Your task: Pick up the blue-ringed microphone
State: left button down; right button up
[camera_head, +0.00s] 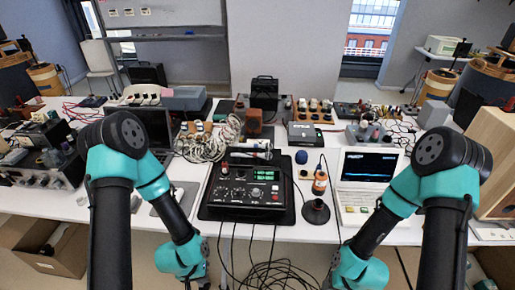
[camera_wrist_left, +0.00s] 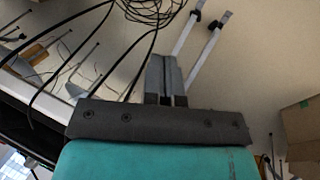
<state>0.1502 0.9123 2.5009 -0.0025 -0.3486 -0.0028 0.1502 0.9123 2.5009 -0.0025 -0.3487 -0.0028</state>
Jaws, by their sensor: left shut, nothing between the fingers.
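I cannot clearly make out a blue ring on any microphone. A slim pale cylinder with bluish parts (camera_head: 250,146) lies behind the black mixer-like device in the head view; I cannot tell whether it is the microphone. An orange-and-dark upright object (camera_head: 320,181) stands on a round black base to the device's right. My left gripper (camera_wrist_left: 165,76) is shut and empty in the left wrist view, over the floor and loose cables. In the head view my left forearm hangs down at the table's front edge. My right forearm also hangs down, its gripper cut off by the lower edge.
The black device (camera_head: 250,188) with green displays sits at the table's front middle. A white laptop-like instrument (camera_head: 368,168) stands to its right. Black cables (camera_head: 270,272) hang to the floor. A cardboard box (camera_head: 62,262) is at lower left. The white table (camera_head: 62,202) is crowded at the back.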

dwell(0.3)
pick_arm(q)
jog(key=c, duration=0.9)
grip_release()
